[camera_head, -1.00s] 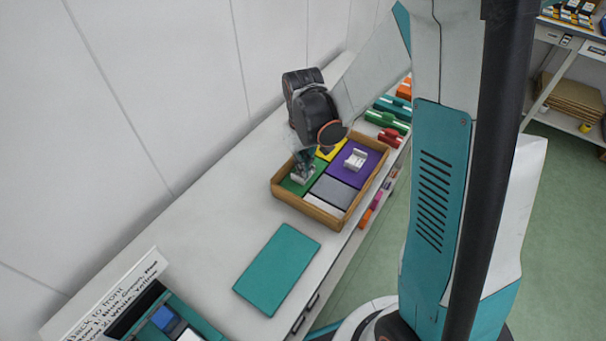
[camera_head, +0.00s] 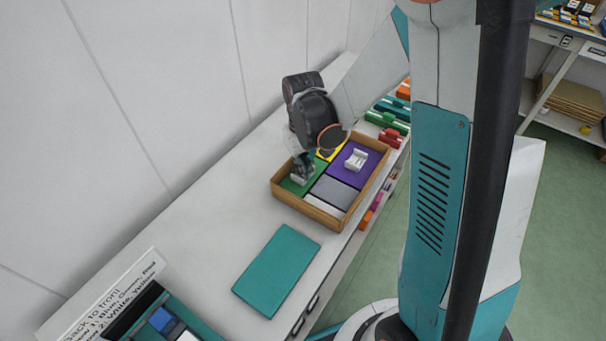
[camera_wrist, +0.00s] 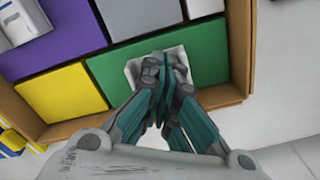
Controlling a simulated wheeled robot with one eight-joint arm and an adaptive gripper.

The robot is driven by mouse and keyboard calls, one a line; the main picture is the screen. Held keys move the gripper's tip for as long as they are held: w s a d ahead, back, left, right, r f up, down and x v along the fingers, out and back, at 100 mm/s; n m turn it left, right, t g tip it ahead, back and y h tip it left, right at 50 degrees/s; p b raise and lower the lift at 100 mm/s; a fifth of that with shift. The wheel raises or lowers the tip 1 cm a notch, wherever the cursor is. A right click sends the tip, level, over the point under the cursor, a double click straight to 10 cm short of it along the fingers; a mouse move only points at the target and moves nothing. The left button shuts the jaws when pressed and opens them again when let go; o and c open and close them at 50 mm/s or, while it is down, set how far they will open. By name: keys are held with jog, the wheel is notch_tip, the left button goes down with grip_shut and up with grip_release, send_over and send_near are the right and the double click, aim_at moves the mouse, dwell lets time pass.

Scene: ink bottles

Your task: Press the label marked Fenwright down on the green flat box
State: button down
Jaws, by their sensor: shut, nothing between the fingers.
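The green flat box (camera_wrist: 208,42) lies in a wooden tray, at the tray's left side in the head view (camera_head: 292,187). A white label (camera_wrist: 132,68) lies on the green box, mostly hidden under my fingers. Its writing cannot be read. My gripper (camera_wrist: 165,62) is shut and empty, with its fingertips over the label, touching it or very close. In the head view my gripper (camera_head: 302,176) points down at the green box.
The wooden tray (camera_head: 309,210) also holds purple (camera_head: 371,162), grey (camera_head: 336,192), yellow and white flat boxes. A white object (camera_head: 356,159) sits on the purple one. A teal flat panel (camera_head: 277,270) lies nearer on the bench. Coloured items lie behind the tray.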

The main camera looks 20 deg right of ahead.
dwell(0.3)
jog(key=shift+r+p, duration=2.45)
jog(key=shift+r, duration=1.1)
jog(key=s+r+m+t, duration=0.1)
jog(key=s+r+t, duration=0.6)
jog(key=s+r, duration=0.8)
jog(key=shift+r, duration=1.25)
